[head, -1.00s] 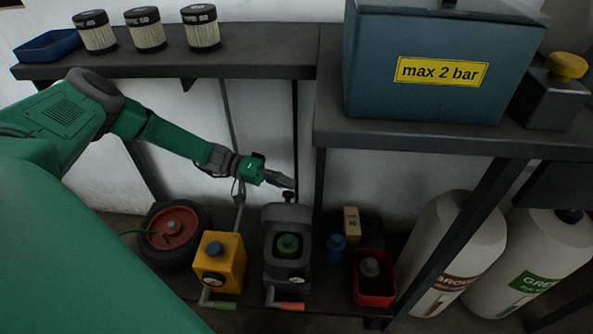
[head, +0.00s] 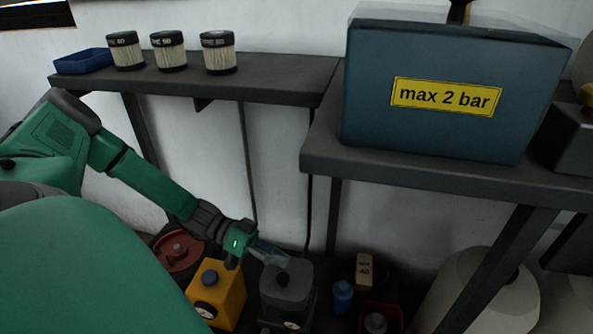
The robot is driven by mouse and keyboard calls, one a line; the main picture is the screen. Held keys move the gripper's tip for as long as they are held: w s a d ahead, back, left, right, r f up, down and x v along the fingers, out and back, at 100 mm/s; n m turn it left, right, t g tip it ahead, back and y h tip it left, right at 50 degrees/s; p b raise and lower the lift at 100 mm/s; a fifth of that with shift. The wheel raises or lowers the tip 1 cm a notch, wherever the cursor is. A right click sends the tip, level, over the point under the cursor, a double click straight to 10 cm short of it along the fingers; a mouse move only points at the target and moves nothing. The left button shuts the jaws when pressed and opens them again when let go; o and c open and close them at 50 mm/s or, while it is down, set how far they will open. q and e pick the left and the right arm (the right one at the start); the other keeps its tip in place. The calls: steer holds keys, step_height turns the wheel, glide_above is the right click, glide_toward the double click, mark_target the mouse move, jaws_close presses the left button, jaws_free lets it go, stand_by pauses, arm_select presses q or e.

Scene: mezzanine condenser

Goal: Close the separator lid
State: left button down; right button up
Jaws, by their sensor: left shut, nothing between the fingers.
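The separator (head: 287,301) is a grey box on the low shelf, at the lower middle of the head view. Its grey lid (head: 297,275) with a dark knob lies down over the top, and the green part inside is covered. I cannot tell whether the lid sits fully flush. My left gripper (head: 274,257) is shut and empty, just above the back of the lid beside the knob. Whether it touches the lid is unclear. My right gripper is not in view.
A yellow box (head: 222,290) with a blue cap and a red reel (head: 177,251) stand left of the separator. A blue bottle (head: 342,296), a small tan box (head: 363,270) and a red bin (head: 392,312) are to its right. The upper bench (head: 330,150) overhangs nearby.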

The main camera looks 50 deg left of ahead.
mark_target(278, 279)
arm_select(q)
steer(key=shift+s+f+m, duration=0.3)
steer(key=shift+f+m, duration=0.15)
steer(key=shift+m, duration=0.15)
steer(key=shift+s+a+f, duration=0.1)
steer(key=shift+s+f, duration=0.2)
steer(key=shift+f, duration=0.3)
steer(key=shift+s+d+f, duration=0.25)
steer(key=shift+d+f, duration=0.05)
steer(key=shift+s+d+f, duration=0.15)
steer(key=shift+d, duration=0.25)
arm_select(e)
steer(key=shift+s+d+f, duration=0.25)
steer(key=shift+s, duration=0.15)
arm_select(q)
steer(key=shift+s+a+f, duration=0.1)
steer(key=shift+a+f, duration=0.2)
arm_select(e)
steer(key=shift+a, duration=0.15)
arm_select(q)
steer(key=shift+y, duration=0.3)
